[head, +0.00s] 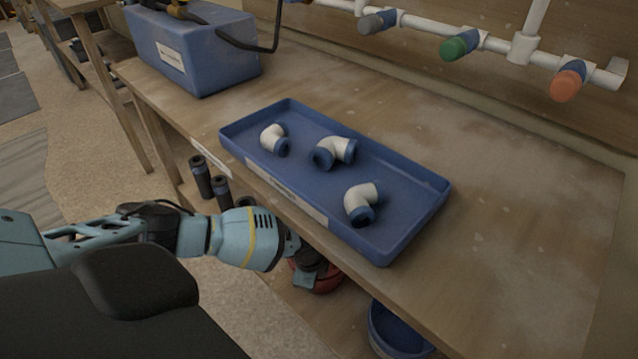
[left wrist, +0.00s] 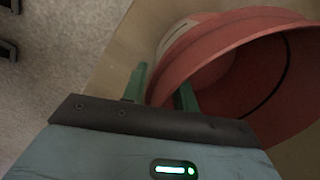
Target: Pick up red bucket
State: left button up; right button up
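The red bucket (head: 322,284) shows low in the head view, mostly hidden behind my left gripper (head: 312,268) and the table edge. In the left wrist view the red bucket (left wrist: 215,50) fills the upper right, its round opening towards the lower right. My left gripper (left wrist: 160,92) has its two green fingers apart, with the bucket's rim wall between them. One finger is outside the rim and the other is at its inner side. I cannot see a firm grip on the wall. My right gripper is in neither view.
A blue tray (head: 412,218) with white pipe elbows lies on the wooden table (head: 520,230) above my left gripper. A blue bucket (head: 388,330) stands right of the red one on the lower shelf. Black cylinders (head: 201,177) stand to the left. Pipes with coloured caps run along the back.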

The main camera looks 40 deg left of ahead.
pick_arm(q)
grip_shut()
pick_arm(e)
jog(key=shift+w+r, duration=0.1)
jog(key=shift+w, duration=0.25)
pick_arm(q)
jog(key=shift+r, duration=0.1)
